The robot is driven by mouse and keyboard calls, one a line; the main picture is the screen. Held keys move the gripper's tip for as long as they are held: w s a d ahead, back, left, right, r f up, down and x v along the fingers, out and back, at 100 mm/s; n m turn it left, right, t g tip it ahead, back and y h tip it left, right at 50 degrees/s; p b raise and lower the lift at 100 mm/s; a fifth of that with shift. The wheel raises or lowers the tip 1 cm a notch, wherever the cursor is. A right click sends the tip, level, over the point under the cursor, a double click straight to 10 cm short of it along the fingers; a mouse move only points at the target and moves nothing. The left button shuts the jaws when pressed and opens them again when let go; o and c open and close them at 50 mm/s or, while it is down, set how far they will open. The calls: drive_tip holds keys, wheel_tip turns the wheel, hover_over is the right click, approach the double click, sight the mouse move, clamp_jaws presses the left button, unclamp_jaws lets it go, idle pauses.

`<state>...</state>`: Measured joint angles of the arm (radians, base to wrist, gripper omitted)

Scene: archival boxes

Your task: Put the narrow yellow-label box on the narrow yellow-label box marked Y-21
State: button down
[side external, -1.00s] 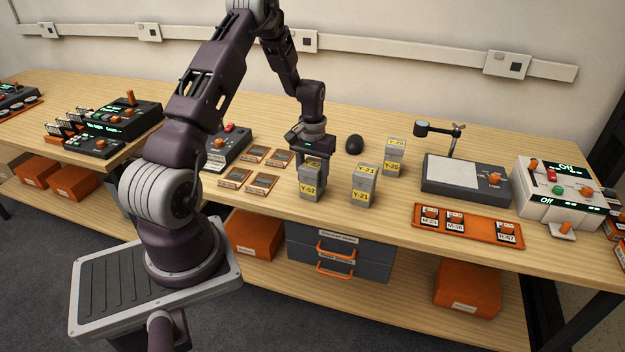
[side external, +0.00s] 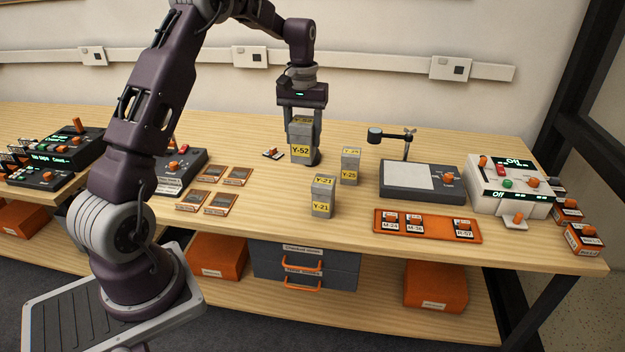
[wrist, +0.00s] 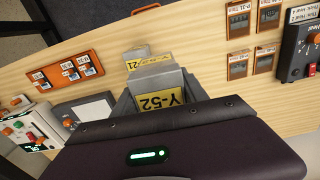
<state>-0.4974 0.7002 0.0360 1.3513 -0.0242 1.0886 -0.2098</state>
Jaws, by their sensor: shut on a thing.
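The grey narrow box with the yellow Y-52 label (side external: 300,150) is held upright between the fingers of my gripper (side external: 304,158). Its label also shows in the wrist view (wrist: 160,101). My gripper is shut on this box. The grey narrow box with yellow Y-21 labels (side external: 322,197) stands upright on the bench, in front of and slightly right of the held box in the side view. It also shows beyond the held box in the wrist view (wrist: 150,63). The two boxes are apart. I cannot tell exactly how high the held box is above the bench.
Another narrow yellow-label box, Y-25 (side external: 349,168), stands right of my gripper. A grey device with a pale plate (side external: 410,177) and an orange tray (side external: 428,226) lie further right. Several small framed cards (side external: 213,174) lie left. Bench between cards and Y-21 is clear.

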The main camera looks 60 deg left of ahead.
drive_tip(key=w+d+r, duration=0.3)
drive_tip(key=d+r, duration=0.1)
hover_over(324, 180)
wheel_tip(324, 180, down, 10)
drive_tip(key=shift+d+r, duration=0.1)
drive_tip(key=shift+r, duration=0.05)
drive_tip(key=c, duration=0.6)
unclamp_jaws()
